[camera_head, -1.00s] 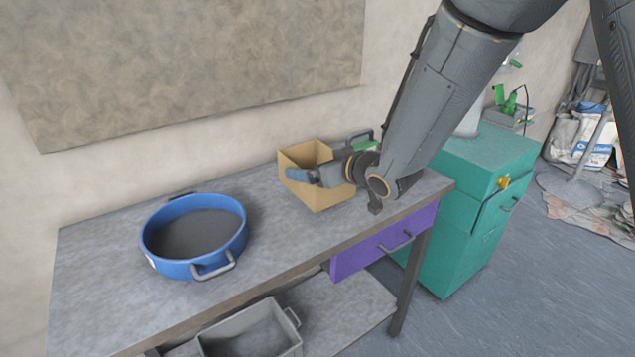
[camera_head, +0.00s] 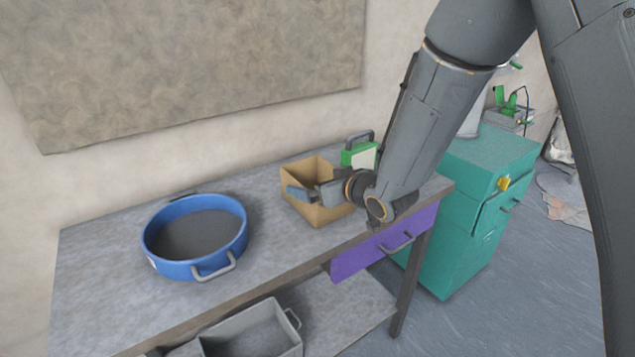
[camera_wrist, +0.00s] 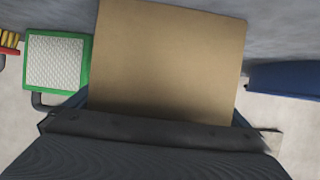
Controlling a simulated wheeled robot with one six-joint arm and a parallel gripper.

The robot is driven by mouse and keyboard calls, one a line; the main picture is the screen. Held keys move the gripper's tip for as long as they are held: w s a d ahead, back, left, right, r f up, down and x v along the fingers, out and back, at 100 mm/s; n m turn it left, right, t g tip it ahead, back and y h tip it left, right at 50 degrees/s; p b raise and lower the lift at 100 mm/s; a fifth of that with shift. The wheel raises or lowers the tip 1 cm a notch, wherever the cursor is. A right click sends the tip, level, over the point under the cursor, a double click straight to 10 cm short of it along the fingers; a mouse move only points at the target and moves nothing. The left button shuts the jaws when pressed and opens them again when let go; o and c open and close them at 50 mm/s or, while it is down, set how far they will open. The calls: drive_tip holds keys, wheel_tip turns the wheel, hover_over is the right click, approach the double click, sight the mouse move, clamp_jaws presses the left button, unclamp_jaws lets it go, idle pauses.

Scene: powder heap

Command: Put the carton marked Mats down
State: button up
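The carton (camera_head: 324,212) is a tan, open-topped box, upright at the right part of the workbench. Its wall fills the middle of the wrist view (camera_wrist: 168,60). My gripper (camera_head: 318,190) has one blue-grey finger on the carton's left side, and the fingers lie along both sides of the carton in the wrist view. It is shut on the carton. The carton is at or very close to the bench top; I cannot tell whether its base touches. No Mats marking is visible.
A blue round pan (camera_head: 165,268) of dark powder stands left on the workbench (camera_head: 90,300). A green-framed block with a handle (camera_head: 359,155) is close behind the carton. A purple drawer (camera_head: 370,258) hangs below, and a teal cabinet (camera_head: 455,250) stands right. Bare bench separates pan and carton.

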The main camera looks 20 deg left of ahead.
drive_tip(key=shift+r, duration=0.15)
drive_tip(key=shift+s+d+r, duration=0.1)
drive_tip(key=shift+s+d, duration=0.05)
drive_tip(key=v, duration=1.1)
drive_tip(key=shift+s+d+r+b, duration=0.15)
drive_tip(key=shift+b, duration=0.3)
drive_tip(key=shift+d, duration=0.1)
drive_tip(key=d+f+m+g+h, duration=0.1)
drive_tip(key=d+f+m+h, duration=0.25)
drive_tip(key=d, duration=0.55)
drive_tip(key=d+f+m+h, duration=0.2)
drive_tip(key=d+h, duration=0.2)
drive_tip(key=d, duration=0.5)
drive_tip(key=s+d+f+m+g+h, duration=0.1)
drive_tip(key=s+d+m+g, duration=0.1)
drive_tip(key=s+d, duration=0.3)
drive_tip(key=s+d+f+m+g+h, duration=0.1)
drive_tip(key=s+d+g, duration=0.4)
drive_tip(key=s, duration=0.7)
drive_tip(key=shift+s+d+m+g+h, duration=0.3)
drive_tip(key=shift+s+d+m+h, duration=0.15)
drive_tip(key=shift+m, duration=0.3)
